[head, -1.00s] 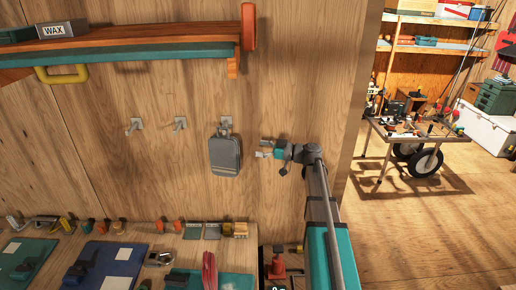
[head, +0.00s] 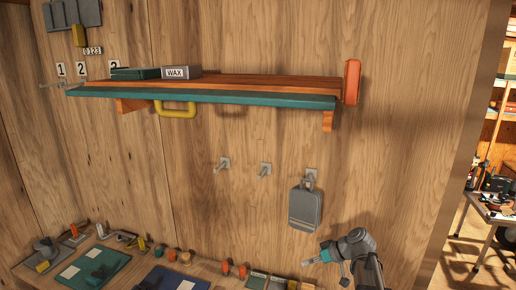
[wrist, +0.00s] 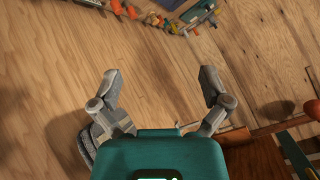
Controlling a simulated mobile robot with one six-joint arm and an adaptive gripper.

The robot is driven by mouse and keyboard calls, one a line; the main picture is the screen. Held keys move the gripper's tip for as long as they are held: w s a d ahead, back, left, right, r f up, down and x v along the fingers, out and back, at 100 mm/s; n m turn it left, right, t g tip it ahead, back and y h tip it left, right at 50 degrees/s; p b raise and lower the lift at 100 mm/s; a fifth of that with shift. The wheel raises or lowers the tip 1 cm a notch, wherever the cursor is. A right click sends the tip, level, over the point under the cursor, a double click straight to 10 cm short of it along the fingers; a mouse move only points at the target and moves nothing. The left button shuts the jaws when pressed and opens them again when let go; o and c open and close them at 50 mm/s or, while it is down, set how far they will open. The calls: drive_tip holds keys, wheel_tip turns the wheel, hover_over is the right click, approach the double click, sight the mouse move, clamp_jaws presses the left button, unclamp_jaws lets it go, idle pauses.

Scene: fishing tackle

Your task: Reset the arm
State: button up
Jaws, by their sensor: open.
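My gripper (head: 312,261) is in the lower right of the head view, below and a little right of a grey case (head: 305,208) that hangs from a wall hook (head: 311,175). The gripper is apart from the case. In the wrist view my gripper (wrist: 163,82) shows two grey fingers spread wide with nothing between them. Wooden boards lie beyond the fingers.
Two bare hooks (head: 222,164) and (head: 264,170) are left of the case. Above, a shelf (head: 220,98) holds a WAX box (head: 181,72). Below is a bench with mats (head: 92,268) and small tackle. A cart (head: 492,207) stands at the far right.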

drive_tip(key=s+f+m+g+h+b, duration=0.3)
drive_tip(key=s+f+m+h, duration=0.3)
drive_tip(key=s, duration=0.8)
wheel_tip(320, 180, down, 4)
drive_tip(key=h, duration=0.3)
drive_tip(key=shift+m, duration=0.4)
